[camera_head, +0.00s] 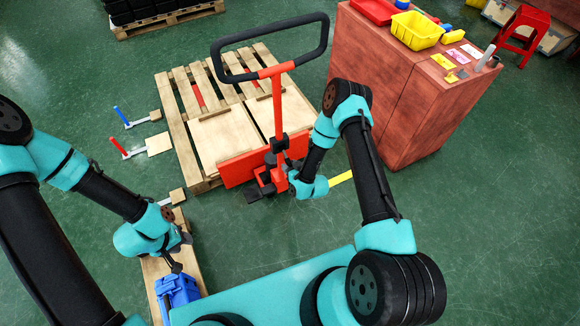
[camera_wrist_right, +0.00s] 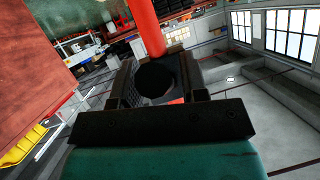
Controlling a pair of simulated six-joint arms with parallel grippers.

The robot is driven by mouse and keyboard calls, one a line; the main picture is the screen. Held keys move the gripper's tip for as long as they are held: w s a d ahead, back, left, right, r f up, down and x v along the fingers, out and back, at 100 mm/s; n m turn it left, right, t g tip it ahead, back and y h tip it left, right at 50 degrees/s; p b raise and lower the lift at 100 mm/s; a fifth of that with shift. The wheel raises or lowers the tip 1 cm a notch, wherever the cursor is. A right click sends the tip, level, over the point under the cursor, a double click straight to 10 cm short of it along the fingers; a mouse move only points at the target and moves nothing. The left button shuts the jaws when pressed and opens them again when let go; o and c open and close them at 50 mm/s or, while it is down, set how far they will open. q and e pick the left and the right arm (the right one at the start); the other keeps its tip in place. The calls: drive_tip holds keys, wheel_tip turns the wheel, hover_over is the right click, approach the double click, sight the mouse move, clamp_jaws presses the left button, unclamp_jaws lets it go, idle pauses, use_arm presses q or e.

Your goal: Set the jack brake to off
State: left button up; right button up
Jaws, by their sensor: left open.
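The pallet jack (camera_head: 278,110) stands upright against the wooden pallet, with a red column, a black loop handle and a red base. My right gripper (camera_head: 270,180) is low at the jack's base, partly hidden by my wrist. In the right wrist view, a round black part (camera_wrist_right: 156,78) sits between the two dark fingers of that gripper, with the red column (camera_wrist_right: 145,25) just beyond. I cannot tell whether the fingers press on it. No brake marking can be read. My left gripper (camera_head: 176,265) is open, pointing down near a blue box (camera_head: 178,292), well away from the jack.
The wooden pallet (camera_head: 180,135) lies behind the jack. A reddish cabinet (camera_head: 400,100) with a yellow bin (camera_head: 416,30) stands to the right. Blue- and red-handled tools (camera_head: 120,148) lie on the green floor at left. Open floor is at lower right.

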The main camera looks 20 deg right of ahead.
clamp_jaws()
